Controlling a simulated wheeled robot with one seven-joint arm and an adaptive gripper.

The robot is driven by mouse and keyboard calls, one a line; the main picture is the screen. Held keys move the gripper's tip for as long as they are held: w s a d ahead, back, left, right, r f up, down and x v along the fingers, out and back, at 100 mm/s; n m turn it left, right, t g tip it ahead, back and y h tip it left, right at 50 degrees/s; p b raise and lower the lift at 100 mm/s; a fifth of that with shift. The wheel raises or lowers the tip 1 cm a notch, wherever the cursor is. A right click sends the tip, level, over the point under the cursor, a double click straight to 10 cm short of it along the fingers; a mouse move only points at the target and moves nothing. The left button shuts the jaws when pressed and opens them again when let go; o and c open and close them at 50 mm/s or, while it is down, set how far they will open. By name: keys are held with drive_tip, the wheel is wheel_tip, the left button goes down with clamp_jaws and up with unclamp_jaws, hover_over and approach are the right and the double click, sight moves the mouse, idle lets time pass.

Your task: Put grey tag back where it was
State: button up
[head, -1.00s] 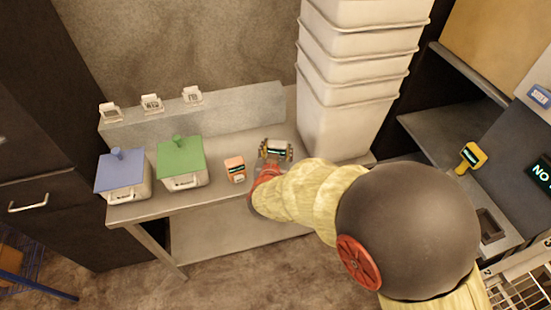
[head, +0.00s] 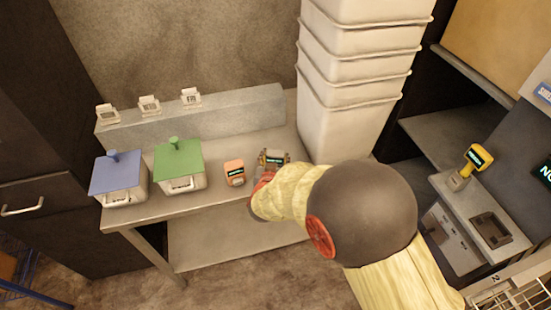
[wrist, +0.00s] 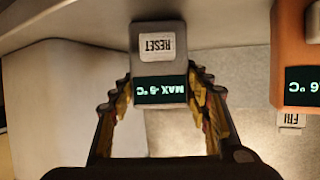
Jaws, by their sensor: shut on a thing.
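The grey tag (wrist: 160,52) has a white RESET label and a dark display reading MAX -6 °C, upside down in the wrist view. My gripper (wrist: 161,82) is shut on it, with one finger on each side. In the head view the grey tag (head: 274,160) is at the right part of the steel bench, near the stacked white bins. My gripper (head: 272,164) partly hides it there. I cannot tell whether the tag touches the bench top.
An orange tag (head: 235,173) stands just left of my gripper and also shows in the wrist view (wrist: 292,45). Green-lidded (head: 180,165) and blue-lidded (head: 118,180) boxes are farther left. Small white label holders (head: 149,105) line the back ledge. The white bins (head: 350,120) rise close on the right.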

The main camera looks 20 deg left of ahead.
drive_tip(key=shift+f, duration=0.15)
drive_tip(key=o, duration=1.2)
drive_tip(key=shift+o, duration=0.5)
drive_tip(key=shift+s+r, duration=0.1)
drive_tip(key=shift+r, duration=0.15)
drive_tip(key=p+v, duration=0.2)
drive_tip(key=v, duration=0.9)
drive_tip(key=shift+s+p, duration=0.4)
drive_tip(key=shift+d, duration=0.1)
